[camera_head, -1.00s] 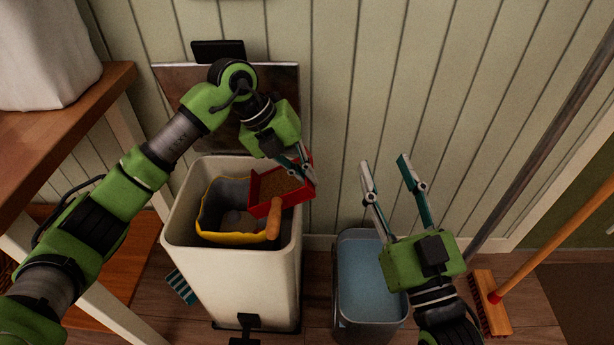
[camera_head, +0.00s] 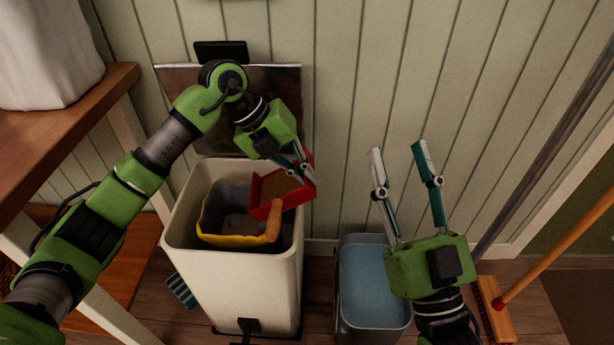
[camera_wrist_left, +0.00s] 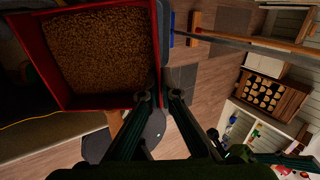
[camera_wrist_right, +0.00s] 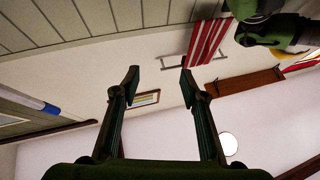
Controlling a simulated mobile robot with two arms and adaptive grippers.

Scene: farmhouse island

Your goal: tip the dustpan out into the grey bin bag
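The red dustpan (camera_head: 293,200) holds a layer of brown grains and sits over the right part of the bin's mouth, looking near level. Its wooden handle (camera_head: 273,222) points down toward the front. My left gripper (camera_head: 303,172) is shut on the dustpan's wall; the left wrist view shows this red wall (camera_wrist_left: 157,60) between the fingertips. The grey bin bag (camera_head: 231,192), with a yellow edge, lies open inside the cream bin (camera_head: 245,285). Dark grey lumps show in the bag. My right gripper (camera_head: 397,150) is open and empty, fingers up, above a blue-grey bucket (camera_head: 370,280).
The bin's lid (camera_head: 282,95) stands open against the panelled wall. A wooden bench (camera_head: 90,95) with a white sack (camera_head: 45,50) is at the left. A broom (camera_head: 495,310) leans at the right, and a dark mat (camera_head: 580,295) lies beyond it.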

